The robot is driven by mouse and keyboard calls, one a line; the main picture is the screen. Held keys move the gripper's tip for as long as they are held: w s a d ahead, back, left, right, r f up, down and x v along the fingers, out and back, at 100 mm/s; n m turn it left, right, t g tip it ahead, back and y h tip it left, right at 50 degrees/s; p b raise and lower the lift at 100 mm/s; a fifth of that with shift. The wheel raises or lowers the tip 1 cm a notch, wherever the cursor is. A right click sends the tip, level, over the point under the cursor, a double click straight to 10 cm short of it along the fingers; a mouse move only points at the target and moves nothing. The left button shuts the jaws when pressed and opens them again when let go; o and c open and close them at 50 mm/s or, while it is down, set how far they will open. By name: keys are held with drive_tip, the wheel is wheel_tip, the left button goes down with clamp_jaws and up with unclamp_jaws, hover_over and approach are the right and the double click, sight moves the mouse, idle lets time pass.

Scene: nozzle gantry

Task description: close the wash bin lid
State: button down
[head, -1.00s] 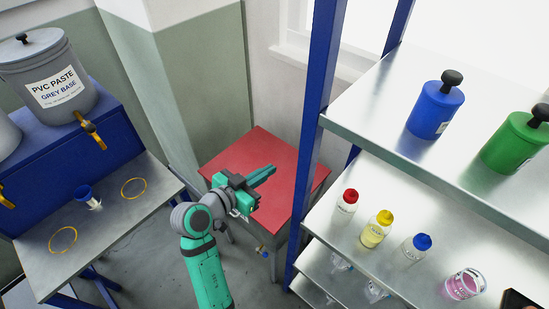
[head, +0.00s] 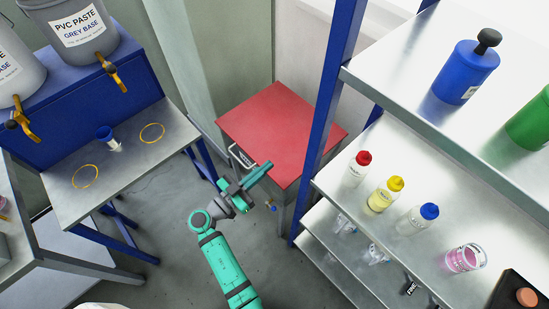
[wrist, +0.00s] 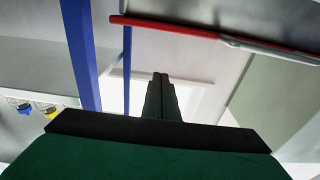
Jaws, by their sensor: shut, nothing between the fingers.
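The wash bin has a flat red lid (head: 283,125) and a grey body (head: 286,212) below it, at the middle of the head view. The lid spans the bin's top; I cannot tell whether a gap is left under it. A light handle (head: 241,156) shows at its left front edge. My gripper (head: 266,167) is shut and empty, its fingertips in front of or over the lid's near edge; contact is unclear. In the wrist view the shut fingers (wrist: 161,82) point forward and a red edge (wrist: 175,28), apparently the lid's, crosses above them.
A blue shelf post (head: 331,105) stands close right of the bin. The shelf (head: 335,195) holds several capped bottles, with a blue canister (head: 465,72) above. Grey floor (head: 165,215) lies open between.

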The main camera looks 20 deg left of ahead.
drive_tip(key=shift+s+a+f, duration=0.1)
drive_tip(key=shift+f, duration=1.1)
